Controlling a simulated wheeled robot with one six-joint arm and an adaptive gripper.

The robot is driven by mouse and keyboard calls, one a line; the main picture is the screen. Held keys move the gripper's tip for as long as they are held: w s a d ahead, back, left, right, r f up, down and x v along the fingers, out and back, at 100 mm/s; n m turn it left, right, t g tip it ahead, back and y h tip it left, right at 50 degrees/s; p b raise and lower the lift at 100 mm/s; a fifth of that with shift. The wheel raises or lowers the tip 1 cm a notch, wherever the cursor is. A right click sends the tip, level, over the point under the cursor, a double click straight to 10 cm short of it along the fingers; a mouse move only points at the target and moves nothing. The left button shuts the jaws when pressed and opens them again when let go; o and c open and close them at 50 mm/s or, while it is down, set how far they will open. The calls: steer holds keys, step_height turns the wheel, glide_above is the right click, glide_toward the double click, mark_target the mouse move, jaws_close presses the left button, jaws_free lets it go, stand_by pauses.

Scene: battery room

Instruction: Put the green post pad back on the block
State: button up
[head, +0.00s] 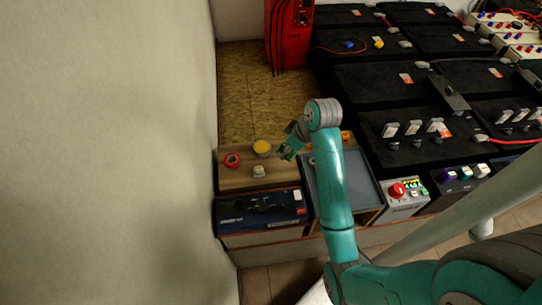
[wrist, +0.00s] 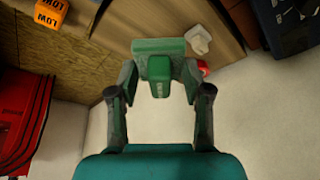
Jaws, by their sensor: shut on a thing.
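My gripper (head: 287,148) is over the wooden shelf top in the head view. In the wrist view my gripper (wrist: 158,75) is shut on a green piece, taken as the green post pad (wrist: 158,66), with a wide flat top and a narrower part between the fingers. The pad shows as a small green patch in the head view (head: 286,153). A dark block with blue edges (head: 260,208) sits in front of the shelf top, below and left of my gripper. Part of a dark block shows at the wrist view's top right (wrist: 292,20). Its posts are hard to make out.
A red round item (head: 232,160), a yellow round item (head: 262,147) and a white piece (head: 259,172) stand on the wooden top (head: 232,181). A grey tray (head: 362,184) and an orange box (head: 346,136) are to the right. A wall bounds the left.

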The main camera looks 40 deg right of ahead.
glide_above(282, 167)
steer(key=s, duration=0.1)
step_height(282, 167, down, 6)
steer(key=shift+s+f, duration=0.1)
steer(key=shift+f, duration=1.9)
steer(key=shift+f, duration=0.2)
steer(key=o, duration=1.1)
steer(key=shift+r, duration=0.1)
steer(key=v, duration=1.2)
steer(key=shift+r, duration=0.1)
